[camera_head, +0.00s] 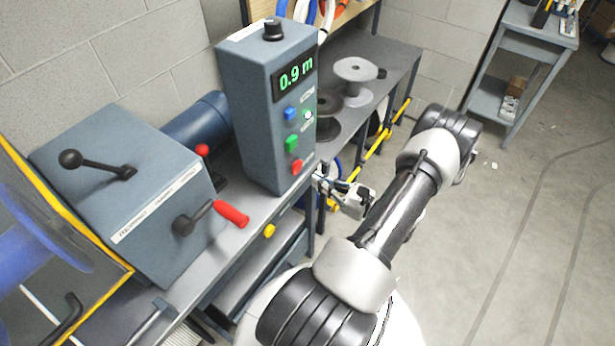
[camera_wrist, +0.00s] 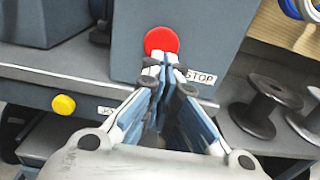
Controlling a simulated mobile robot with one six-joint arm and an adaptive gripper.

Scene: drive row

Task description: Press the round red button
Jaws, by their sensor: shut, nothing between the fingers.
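The round red button (camera_head: 297,167) is low on the front of a blue-grey control box (camera_head: 258,120), below a green and a blue button. In the wrist view the red button (camera_wrist: 161,41) sits just beyond my fingertips, beside a label reading STOP. My gripper (camera_head: 322,178) is shut and empty, pointing at the lower part of the box. In the wrist view its fingertips (camera_wrist: 163,62) overlap the button's lower edge. I cannot tell whether they touch it.
A grey machine housing with levers and a red handle (camera_head: 231,213) stands left of the box. A yellow button (camera_head: 269,230) is on the bench edge. Spools (camera_head: 355,75) stand on the bench to the right. Open floor lies at the right.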

